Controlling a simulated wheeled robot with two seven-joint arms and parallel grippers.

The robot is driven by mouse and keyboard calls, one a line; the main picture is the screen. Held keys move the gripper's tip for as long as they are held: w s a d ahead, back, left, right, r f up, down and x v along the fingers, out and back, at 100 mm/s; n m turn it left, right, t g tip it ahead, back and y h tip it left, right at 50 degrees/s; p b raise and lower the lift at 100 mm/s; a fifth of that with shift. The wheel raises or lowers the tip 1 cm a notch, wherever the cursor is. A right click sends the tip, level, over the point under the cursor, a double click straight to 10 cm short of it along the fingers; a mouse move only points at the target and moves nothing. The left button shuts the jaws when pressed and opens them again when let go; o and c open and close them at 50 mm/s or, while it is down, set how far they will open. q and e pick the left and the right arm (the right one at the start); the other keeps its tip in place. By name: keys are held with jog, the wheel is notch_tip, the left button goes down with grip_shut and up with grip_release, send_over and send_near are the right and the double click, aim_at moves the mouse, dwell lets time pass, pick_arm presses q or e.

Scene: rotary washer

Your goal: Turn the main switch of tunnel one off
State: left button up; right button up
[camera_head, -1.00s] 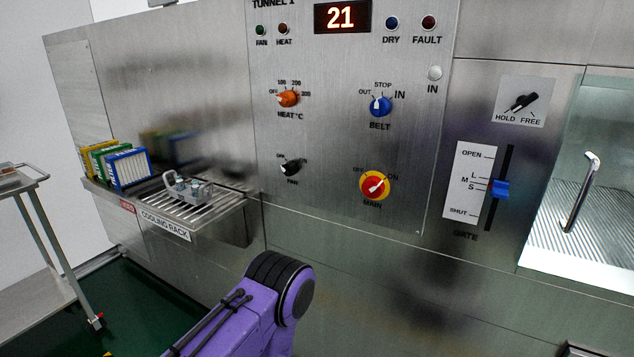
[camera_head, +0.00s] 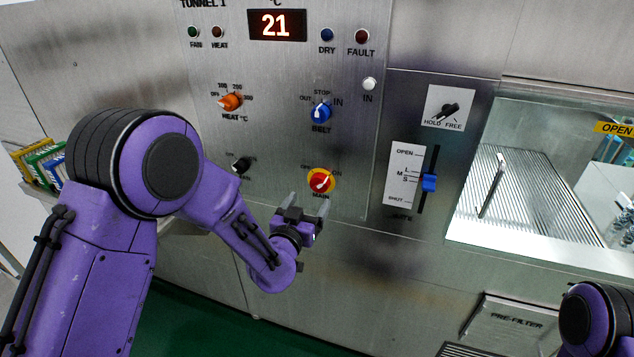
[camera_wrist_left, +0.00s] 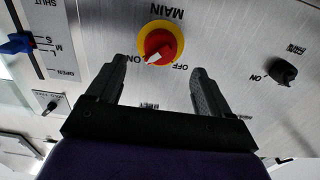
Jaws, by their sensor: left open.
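The main switch (camera_head: 320,181) of tunnel one is a red knob on a yellow disc, low on the steel panel. Its white pointer is turned toward ON; this also shows in the upside-down left wrist view (camera_wrist_left: 160,43). My left gripper (camera_head: 304,204) is open and empty, just below the switch. In the left wrist view its two fingers (camera_wrist_left: 160,78) point at the panel, with the knob beyond and between their tips, apparently not touched. My right gripper is out of view; only part of my right arm shows at the lower right.
Above sit the blue belt knob (camera_head: 321,111) and orange heat knob (camera_head: 230,102). A black fan knob (camera_head: 241,165) is left of the switch, partly near my arm. The blue gate slider (camera_head: 429,182) and hold/free knob (camera_head: 446,110) are to the right. The display (camera_head: 277,25) reads 21.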

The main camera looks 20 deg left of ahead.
aim_at(317, 189)
pick_arm(q)
jog(key=w+p, duration=0.1)
jog(key=w, duration=0.4)
jog(key=shift+w+p, duration=0.3)
jog(key=shift+w, duration=0.05)
jog(key=shift+w+d+f, duration=0.1)
jog(key=shift+w, duration=0.5)
jog(key=shift+c, duration=0.3)
jog(key=c, duration=1)
jog(key=shift+o, duration=0.2)
